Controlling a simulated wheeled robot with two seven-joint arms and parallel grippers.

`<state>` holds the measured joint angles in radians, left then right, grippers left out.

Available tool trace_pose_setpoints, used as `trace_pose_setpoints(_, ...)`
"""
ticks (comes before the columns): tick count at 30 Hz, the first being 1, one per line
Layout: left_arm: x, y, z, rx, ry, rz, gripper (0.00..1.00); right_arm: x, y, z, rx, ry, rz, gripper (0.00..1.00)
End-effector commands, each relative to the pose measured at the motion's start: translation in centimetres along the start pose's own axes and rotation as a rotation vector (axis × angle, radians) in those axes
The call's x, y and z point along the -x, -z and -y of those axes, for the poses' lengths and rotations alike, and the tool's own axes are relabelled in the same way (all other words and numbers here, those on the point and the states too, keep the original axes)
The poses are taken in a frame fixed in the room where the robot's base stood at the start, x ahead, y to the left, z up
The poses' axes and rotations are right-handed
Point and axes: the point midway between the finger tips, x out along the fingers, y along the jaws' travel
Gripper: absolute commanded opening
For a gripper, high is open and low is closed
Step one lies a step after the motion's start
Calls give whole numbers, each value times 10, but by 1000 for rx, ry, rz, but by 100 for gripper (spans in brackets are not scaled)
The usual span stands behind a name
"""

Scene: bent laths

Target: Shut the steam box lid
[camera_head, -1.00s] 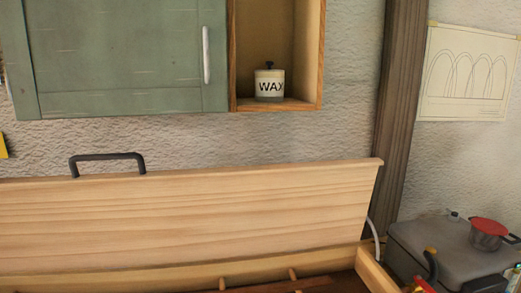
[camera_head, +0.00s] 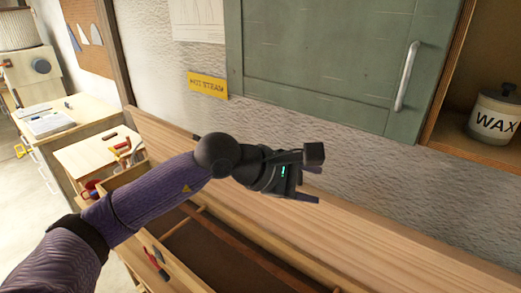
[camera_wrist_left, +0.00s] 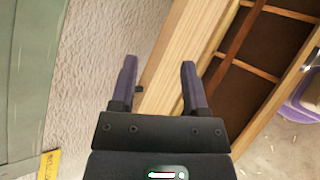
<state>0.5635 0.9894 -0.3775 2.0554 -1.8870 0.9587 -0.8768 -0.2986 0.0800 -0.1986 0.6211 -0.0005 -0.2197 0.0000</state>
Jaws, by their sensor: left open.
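The steam box lid (camera_head: 400,235) is a long pale wooden board standing raised along the back of the box, against the wall side. The steam box (camera_head: 215,245) is open, its dark inside and thin wooden rods showing. My left gripper (camera_head: 312,184) is open and empty in front of the lid. In the left wrist view, the open fingers (camera_wrist_left: 159,64) point toward the lid's wooden edge (camera_wrist_left: 185,62). A small dark piece, perhaps part of the lid handle (camera_wrist_left: 139,89), shows beside the left finger. Most of the handle is hidden. My right gripper is out of view.
A green cabinet (camera_head: 330,65) hangs above, with a wax jar (camera_head: 494,116) in an open shelf at right. A yellow sign (camera_head: 207,86) is on the wall. Side benches with tools (camera_head: 120,150) stand at left.

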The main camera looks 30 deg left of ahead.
Motion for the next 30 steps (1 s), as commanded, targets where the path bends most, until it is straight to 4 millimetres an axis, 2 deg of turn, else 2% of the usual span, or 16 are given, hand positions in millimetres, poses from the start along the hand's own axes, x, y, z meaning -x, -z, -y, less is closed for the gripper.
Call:
trace_pose_setpoints(1, 19, 21, -20, -140, -7, -178, 59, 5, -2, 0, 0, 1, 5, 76)
trace_pose_setpoints(3, 41, 46, -36, -259, -4, -371, 59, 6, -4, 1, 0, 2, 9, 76)
trace_pose_setpoints(6, 59, 63, -48, -328, -1, -511, 59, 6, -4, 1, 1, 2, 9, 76)
trace_pose_setpoints(8, 62, 68, -50, -341, 0, -542, 59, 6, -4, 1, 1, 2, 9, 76)
trace_pose_setpoints(11, 52, 75, -51, -341, 3, -547, 59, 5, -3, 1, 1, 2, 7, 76)
trace_pose_setpoints(16, 21, 93, -53, -338, 3, -544, 59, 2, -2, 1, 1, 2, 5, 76)
trace_pose_setpoints(22, -15, 114, -54, -338, 2, -543, 59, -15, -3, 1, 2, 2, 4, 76)
trace_pose_setpoints(30, -36, 126, -59, -340, 2, -543, 59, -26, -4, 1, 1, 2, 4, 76)
